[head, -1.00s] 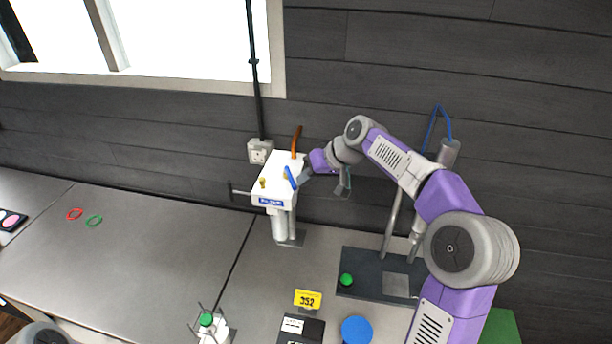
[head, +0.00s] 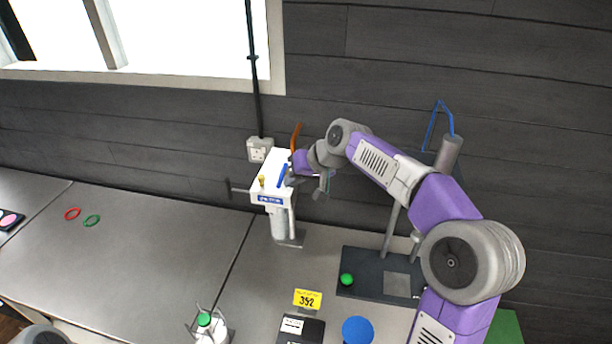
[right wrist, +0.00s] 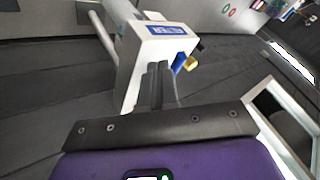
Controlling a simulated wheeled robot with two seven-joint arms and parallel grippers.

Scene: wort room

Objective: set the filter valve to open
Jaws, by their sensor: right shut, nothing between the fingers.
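The filter unit is a white box (head: 270,190) with a blue label on its front, on a grey stand at the back of the bench. A blue lever (head: 282,175) sits on its top, its far end tilted to the right. My right gripper (head: 291,180) is at the box's right side, close beside the lever. In the right wrist view its shut, empty fingers (right wrist: 160,70) are in front of the blue lever (right wrist: 179,62) and partly hide it. I cannot tell whether they touch it. My left gripper is out of view.
A brown-orange curved pipe (head: 296,137) rises behind the box. A dark stand (head: 365,272) with a green knob is to the right. The left bench is mostly clear.

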